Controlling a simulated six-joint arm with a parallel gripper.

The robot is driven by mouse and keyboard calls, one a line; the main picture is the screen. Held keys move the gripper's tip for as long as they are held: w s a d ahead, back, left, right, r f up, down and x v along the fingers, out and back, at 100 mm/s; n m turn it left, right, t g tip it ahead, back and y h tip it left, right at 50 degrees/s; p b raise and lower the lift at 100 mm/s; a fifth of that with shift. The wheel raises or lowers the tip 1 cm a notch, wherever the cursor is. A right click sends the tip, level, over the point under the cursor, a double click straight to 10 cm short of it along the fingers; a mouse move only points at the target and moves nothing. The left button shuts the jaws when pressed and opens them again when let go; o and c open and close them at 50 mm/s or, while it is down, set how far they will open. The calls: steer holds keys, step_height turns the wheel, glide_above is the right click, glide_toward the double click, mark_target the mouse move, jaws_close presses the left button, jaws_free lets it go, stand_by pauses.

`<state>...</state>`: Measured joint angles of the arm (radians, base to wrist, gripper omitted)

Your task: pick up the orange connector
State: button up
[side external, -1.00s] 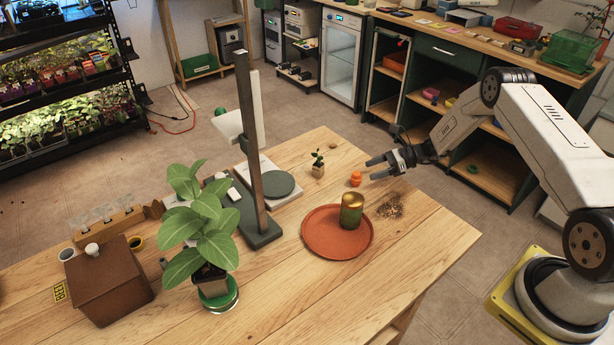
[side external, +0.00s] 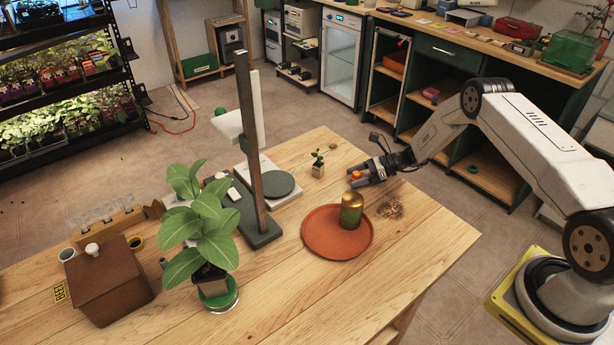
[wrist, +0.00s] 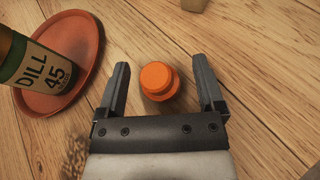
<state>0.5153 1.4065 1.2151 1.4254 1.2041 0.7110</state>
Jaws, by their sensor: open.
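The orange connector (wrist: 158,80) is a small round stepped piece standing on the wooden table. In the wrist view it lies between the two fingers of my gripper (wrist: 163,83), with a gap on each side, wider on the right. My gripper (side external: 356,178) is open and low over the table in the side view. There the orange connector (side external: 355,174) shows only in part between the fingers. I cannot tell how high the fingertips are above the table.
A terracotta saucer (side external: 318,246) holds a green jar with a gold lid (side external: 352,205), left of my gripper in the wrist view. A small potted seedling (side external: 318,166) stands near the connector. Brown crumbs (side external: 391,210) lie close by. A scale (side external: 268,178) and a post stand further left.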

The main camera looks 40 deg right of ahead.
stand_by(0.3)
jaws_close()
steer(key=shift+r, duration=0.15)
steer(key=shift+r, duration=0.75)
steer(key=s+a+r, duration=0.2)
steer(key=s+r, duration=0.9)
steer(key=s, duration=0.2)
steer(key=shift+s+a, duration=0.25)
steer(key=shift+s, duration=0.15)
steer(key=shift+r, duration=0.1)
